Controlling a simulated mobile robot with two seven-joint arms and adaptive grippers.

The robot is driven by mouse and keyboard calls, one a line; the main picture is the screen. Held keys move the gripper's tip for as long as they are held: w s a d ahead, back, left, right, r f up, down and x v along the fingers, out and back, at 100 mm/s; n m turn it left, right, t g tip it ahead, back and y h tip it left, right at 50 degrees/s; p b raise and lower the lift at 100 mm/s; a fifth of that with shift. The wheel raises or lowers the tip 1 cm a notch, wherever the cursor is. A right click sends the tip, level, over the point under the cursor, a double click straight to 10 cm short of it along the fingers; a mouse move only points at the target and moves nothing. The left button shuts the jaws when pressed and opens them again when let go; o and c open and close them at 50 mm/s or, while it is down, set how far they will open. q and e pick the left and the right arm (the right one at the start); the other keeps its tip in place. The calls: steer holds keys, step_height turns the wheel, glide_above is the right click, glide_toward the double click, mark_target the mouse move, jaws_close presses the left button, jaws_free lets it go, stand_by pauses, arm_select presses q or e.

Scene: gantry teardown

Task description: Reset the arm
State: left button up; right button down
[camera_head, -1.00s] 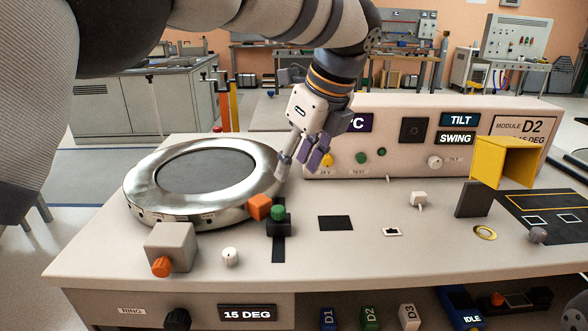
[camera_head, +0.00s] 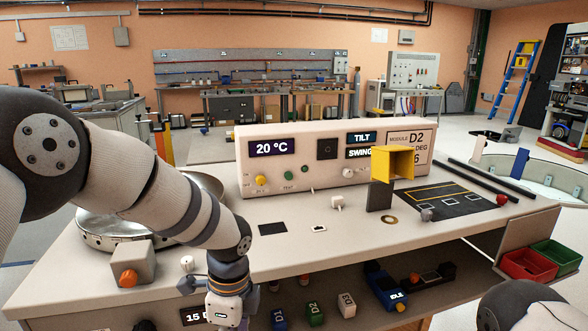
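My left arm (camera_head: 180,205) reaches across the left part of the bench and bends down at its front edge. My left gripper (camera_head: 229,312) hangs at the bottom edge of the view, in front of the bench. Its fingertips are cut off, so I cannot tell whether it is open. Part of my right arm (camera_head: 522,306) shows at the bottom right corner; its gripper is out of view. The bench (camera_head: 330,255) carries a control box (camera_head: 300,178) reading 20 °C, with TILT and SWING labels. My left arm partly hides the silver ring (camera_head: 105,232).
A grey block with an orange knob (camera_head: 127,262) stands at the bench's front left. A yellow open box (camera_head: 392,163) and a dark mat (camera_head: 450,200) are at the right. Labelled blocks (camera_head: 315,312) and a blue device (camera_head: 388,288) sit on the lower shelf. Red (camera_head: 528,264) and green bins are at far right.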

arm_select(q)
steer(key=s+a+f+n+g+h, duration=0.1)
steer(key=s+a+f+n, duration=0.1)
steer(key=s+f+n, duration=0.65)
steer(key=s+a+f+n+g+h, duration=0.1)
steer(key=s+f, duration=0.5)
steer(key=s, duration=0.7)
steer(key=s+a+n+p, duration=0.1)
steer(key=s+a+n, duration=0.3)
steer(key=s, duration=0.6)
steer(key=s+a+n+y, duration=0.1)
steer(key=s+a+n, duration=0.3)
steer(key=s, duration=0.6)
steer(key=shift+r+n+p, duration=0.35)
steer(key=shift+n, duration=0.8)
arm_select(e)
steer(key=shift+w+r+t, duration=0.25)
steer(key=shift+w+r, duration=0.2)
steer(key=shift+r, duration=0.2)
steer(key=shift+w+r+t, duration=0.25)
steer(key=shift+w+r, duration=0.15)
steer(key=shift+r, duration=0.2)
arm_select(q)
steer(key=shift+w, duration=0.15)
steer(key=shift+c, duration=0.3)
